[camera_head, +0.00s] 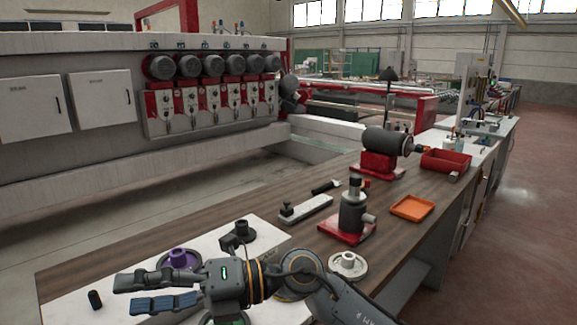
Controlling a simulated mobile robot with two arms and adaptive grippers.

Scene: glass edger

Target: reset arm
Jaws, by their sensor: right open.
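My right gripper (128,293) is in the camera_head view at the lower left, with its arm coming in from the lower right. Its two fingers point left and are spread apart, with nothing between them. It is above the white panel (262,236) at the near end of the bench. A purple flanged wheel (180,257) lies just behind the fingers, partly hidden by the gripper. A small black cylinder (95,299) stands to the left of the fingertips. My left gripper is not in view.
On the wooden bench (140,240) stand a pale flanged wheel (348,265), a dark upright device on a red base (353,212), an orange tray (413,208), a red-based motor (380,150) and a red bin (445,161). A large edging machine (100,155) runs behind. Floor is clear at right.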

